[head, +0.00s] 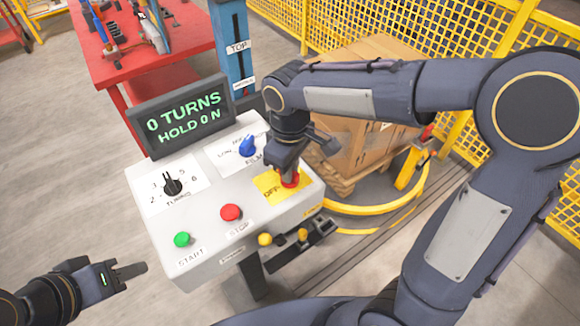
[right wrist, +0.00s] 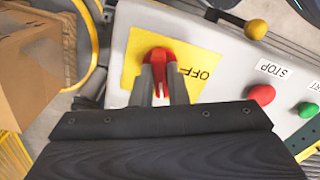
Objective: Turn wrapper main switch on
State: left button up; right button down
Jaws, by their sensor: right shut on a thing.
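The wrapper's main switch (head: 290,181) is a red knob on a yellow plate at the right corner of the white control panel (head: 215,245). In the right wrist view the red switch (right wrist: 158,57) shows between my fingers, with "OFF" printed beside it on the yellow plate. My right gripper (head: 288,174) comes down from above and is shut on the red switch. My left gripper (head: 125,275) is at the lower left, apart from the panel; its finger gap cannot be made out. The display (head: 180,112) reads "0 TURNS HOLD 0 N".
The panel also has a black turns knob (head: 173,186), a blue film knob (head: 248,146), a red stop button (head: 230,212) and a green start button (head: 182,240). A boxed pallet load (head: 360,150) stands behind. A red table (head: 150,60) is at the back left.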

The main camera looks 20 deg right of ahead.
jog(key=shift+m, duration=2.2)
jog(key=c, duration=1.4)
grip_release()
jog(key=shift+c, duration=0.2)
notch_tip(320, 180, up, 8)
jog(key=shift+f, duration=0.1)
